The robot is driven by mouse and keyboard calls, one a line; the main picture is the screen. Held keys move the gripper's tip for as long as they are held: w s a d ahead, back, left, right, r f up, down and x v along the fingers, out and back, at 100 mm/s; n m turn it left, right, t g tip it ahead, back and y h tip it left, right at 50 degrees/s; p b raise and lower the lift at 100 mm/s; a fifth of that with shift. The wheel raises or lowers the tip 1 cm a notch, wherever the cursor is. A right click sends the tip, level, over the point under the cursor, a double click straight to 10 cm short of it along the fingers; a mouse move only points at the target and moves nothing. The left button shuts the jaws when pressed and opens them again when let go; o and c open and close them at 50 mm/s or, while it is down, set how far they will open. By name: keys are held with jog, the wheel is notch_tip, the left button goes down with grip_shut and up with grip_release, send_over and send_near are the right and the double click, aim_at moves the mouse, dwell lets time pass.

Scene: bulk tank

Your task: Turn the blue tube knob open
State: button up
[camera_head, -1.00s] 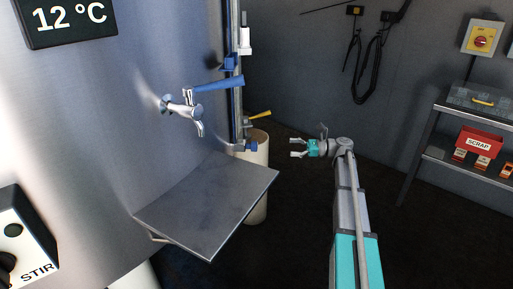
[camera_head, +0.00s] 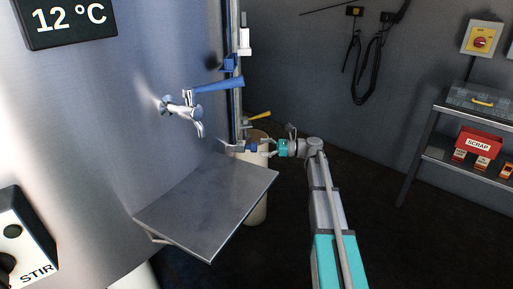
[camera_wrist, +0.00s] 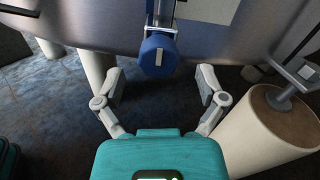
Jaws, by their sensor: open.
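The blue tube knob (camera_head: 250,146) sits low on the tank's side, at the foot of the upright sight tube (camera_head: 237,95). In the wrist view the knob (camera_wrist: 158,58) is a round blue cap with a pale bar across its face, at top centre. My gripper (camera_head: 269,147) is open and faces the knob from the right. In the wrist view its two fingers (camera_wrist: 160,86) stand apart to the left and right, with the knob centred just beyond the gap. I see free space between each finger and the knob; contact is not visible.
A lever tap with a blue handle (camera_head: 218,86) juts from the tank above a metal shelf (camera_head: 205,212). A pale cylinder (camera_head: 257,208) stands close behind the knob; it also shows at right in the wrist view (camera_wrist: 262,140). A yellow lever (camera_head: 259,116) is above it.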

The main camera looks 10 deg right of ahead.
jog(key=shift+x, duration=1.45)
jog(key=c, duration=1.1)
jog(key=shift+d, duration=0.15)
jog(key=shift+c, duration=0.2)
jog(key=shift+w, duration=0.1)
